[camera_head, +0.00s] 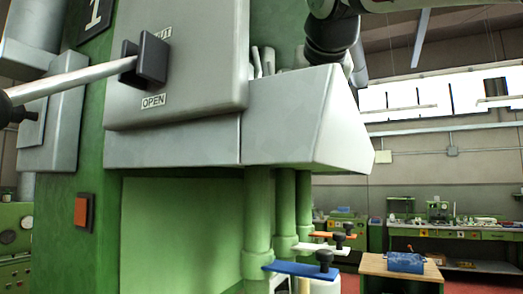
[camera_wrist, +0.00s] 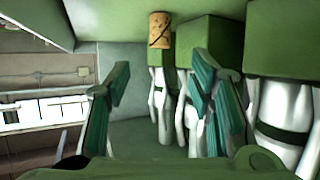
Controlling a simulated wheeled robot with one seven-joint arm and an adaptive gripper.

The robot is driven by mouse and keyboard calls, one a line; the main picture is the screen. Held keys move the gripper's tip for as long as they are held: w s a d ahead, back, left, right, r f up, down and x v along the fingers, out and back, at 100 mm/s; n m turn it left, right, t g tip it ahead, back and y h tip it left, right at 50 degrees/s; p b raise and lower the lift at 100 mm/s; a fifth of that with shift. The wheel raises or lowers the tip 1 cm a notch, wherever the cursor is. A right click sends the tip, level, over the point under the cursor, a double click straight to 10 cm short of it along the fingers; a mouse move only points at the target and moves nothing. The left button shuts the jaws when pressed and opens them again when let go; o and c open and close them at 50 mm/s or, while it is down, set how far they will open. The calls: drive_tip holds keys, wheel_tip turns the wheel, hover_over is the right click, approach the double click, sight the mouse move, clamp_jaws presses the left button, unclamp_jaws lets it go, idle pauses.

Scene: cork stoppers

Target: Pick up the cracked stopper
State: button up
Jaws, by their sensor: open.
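A tan cork stopper (camera_wrist: 159,29) with a dark diagonal line across it, like a crack, shows near the top middle of the wrist view. It lies in line with the upper end of a whitish, bottle-like shape; whether they touch I cannot tell. My gripper (camera_wrist: 158,88) is open, its two teal fingers wide apart with nothing held between them. The stopper appears beyond the fingertips, in the gap between them. In the head view, my arm reaches behind the sloped grey hood, and neither the fingers nor the stopper can be seen.
Green blocks (camera_wrist: 202,42) and whitish shapes (camera_wrist: 280,120) stand close to the right finger in the wrist view. A green wall runs along the top. The grey hood (camera_head: 290,125) and green machine panel (camera_head: 180,225) fill much of the head view.

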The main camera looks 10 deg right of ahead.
drive_tip(key=p+x, duration=0.2)
drive_tip(key=x, duration=0.9)
drive_tip(key=shift+w+f, duration=0.1)
drive_tip(key=shift+w, duration=0.1)
drive_tip(key=shift+c, duration=0.3)
drive_tip(key=c, duration=0.8)
